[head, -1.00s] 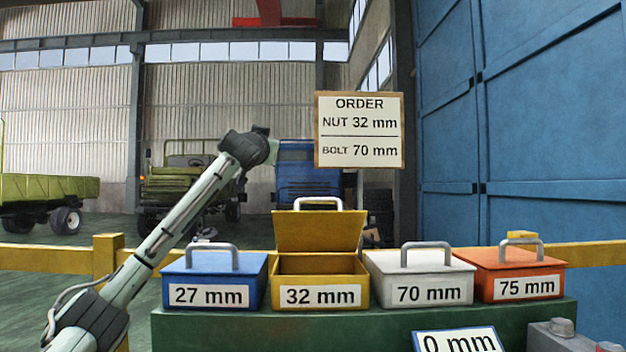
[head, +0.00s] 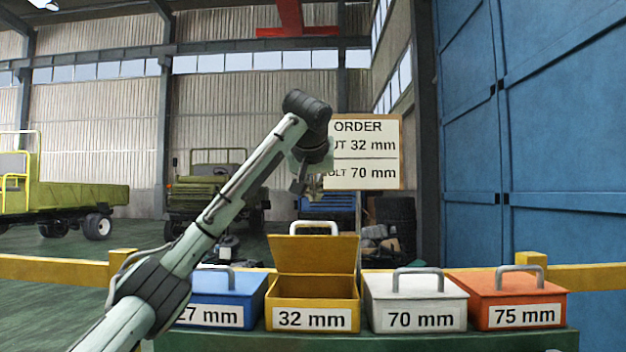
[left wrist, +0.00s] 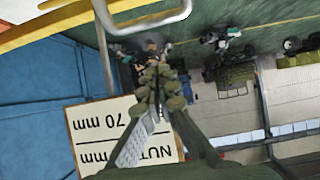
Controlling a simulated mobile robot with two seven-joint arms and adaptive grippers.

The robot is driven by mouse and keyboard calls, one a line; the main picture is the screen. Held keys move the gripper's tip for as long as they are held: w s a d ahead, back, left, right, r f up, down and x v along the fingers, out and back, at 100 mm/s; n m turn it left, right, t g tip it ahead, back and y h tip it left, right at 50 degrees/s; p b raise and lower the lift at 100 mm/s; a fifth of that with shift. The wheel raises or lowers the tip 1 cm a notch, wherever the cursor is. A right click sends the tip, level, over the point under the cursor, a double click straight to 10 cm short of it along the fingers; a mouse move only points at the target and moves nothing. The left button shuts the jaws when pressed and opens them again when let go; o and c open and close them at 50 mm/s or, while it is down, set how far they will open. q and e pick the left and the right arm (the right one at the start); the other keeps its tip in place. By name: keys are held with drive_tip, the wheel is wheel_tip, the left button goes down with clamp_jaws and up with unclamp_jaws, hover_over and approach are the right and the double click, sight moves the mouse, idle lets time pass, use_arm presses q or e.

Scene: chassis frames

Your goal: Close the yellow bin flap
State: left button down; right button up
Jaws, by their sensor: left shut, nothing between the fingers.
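The yellow bin (head: 340,292), labelled 32 mm, stands on the green bench. Its yellow flap (head: 315,254) is raised at the back, tilted up, with a grey handle (head: 314,227) on its top edge. The bin's open inside shows below the flap. My left gripper (head: 309,190) hangs above the flap's handle, apart from it in the picture, fingers pointing down. In the left wrist view, the closed fingers (left wrist: 157,72) hold nothing, and a grey handle (left wrist: 140,22) shows close beyond them. My right gripper is out of view.
A blue bin (head: 240,290), partly hidden by my left arm, stands left of the yellow one. White (head: 416,290) and orange (head: 505,287) bins stand to the right, lids shut. A yellow rail (head: 590,277) runs behind. The order board (head: 385,158) is partly covered by my gripper.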

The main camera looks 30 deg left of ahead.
sight(314, 223)
use_arm(q)
drive_tip(key=f, duration=0.3)
drive_tip(key=shift+w+a+f, duration=0.25)
drive_tip(key=shift+w+f, duration=0.05)
drive_tip(key=shift+f, duration=0.05)
drive_tip(key=shift+s+d+f, duration=0.25)
drive_tip(key=shift+s+f, duration=0.05)
drive_tip(key=shift+f, duration=0.1)
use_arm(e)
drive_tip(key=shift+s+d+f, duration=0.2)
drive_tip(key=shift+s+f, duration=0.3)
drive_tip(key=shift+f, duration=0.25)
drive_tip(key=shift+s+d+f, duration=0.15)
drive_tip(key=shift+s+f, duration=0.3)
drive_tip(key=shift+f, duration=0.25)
use_arm(q)
drive_tip(key=shift+f, duration=0.1)
